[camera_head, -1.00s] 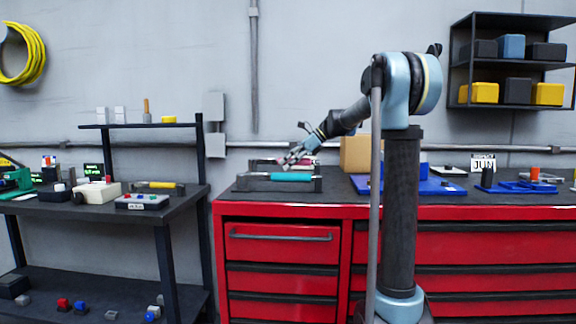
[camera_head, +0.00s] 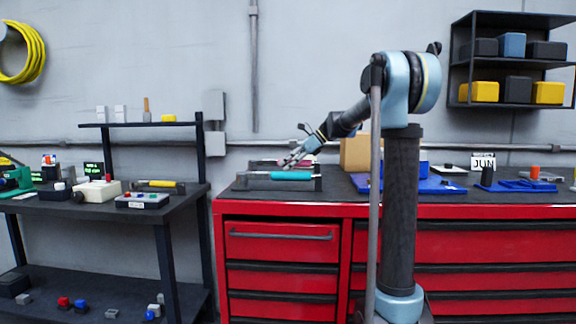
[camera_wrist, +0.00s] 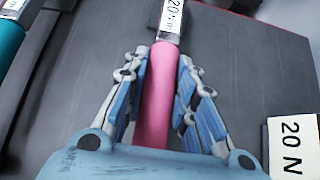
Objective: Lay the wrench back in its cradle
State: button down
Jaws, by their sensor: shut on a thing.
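In the wrist view my gripper (camera_wrist: 160,85) has its fingers on both sides of a pink wrench handle (camera_wrist: 156,95). It is shut on this wrench, which bears a white 20 Nm label (camera_wrist: 172,15). In the head view my gripper (camera_head: 293,158) is low over the left part of the red cabinet's top, just behind a teal-handled wrench (camera_head: 291,176). A bit of the pink wrench (camera_head: 264,162) shows there. I cannot tell whether the pink wrench touches its cradle, which is mostly hidden behind the teal wrench and gripper.
In the wrist view, the teal handle (camera_wrist: 10,45) lies to the left and a white "20 N" plate (camera_wrist: 292,148) to the right. A cardboard box (camera_head: 355,153) and a blue tray (camera_head: 440,186) stand right of my gripper. A dark shelf (camera_head: 150,210) stands left, across a gap.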

jog(key=shift+f, duration=0.45)
jog(key=c, duration=1.2)
grip_release()
notch_tip(320, 180, up, 7)
send_over(311, 162)
jog(key=w, duration=0.2)
jog(key=shift+s+d+r, duration=0.15)
jog(key=shift+s+r, duration=0.05)
jog(key=shift+s, duration=0.05)
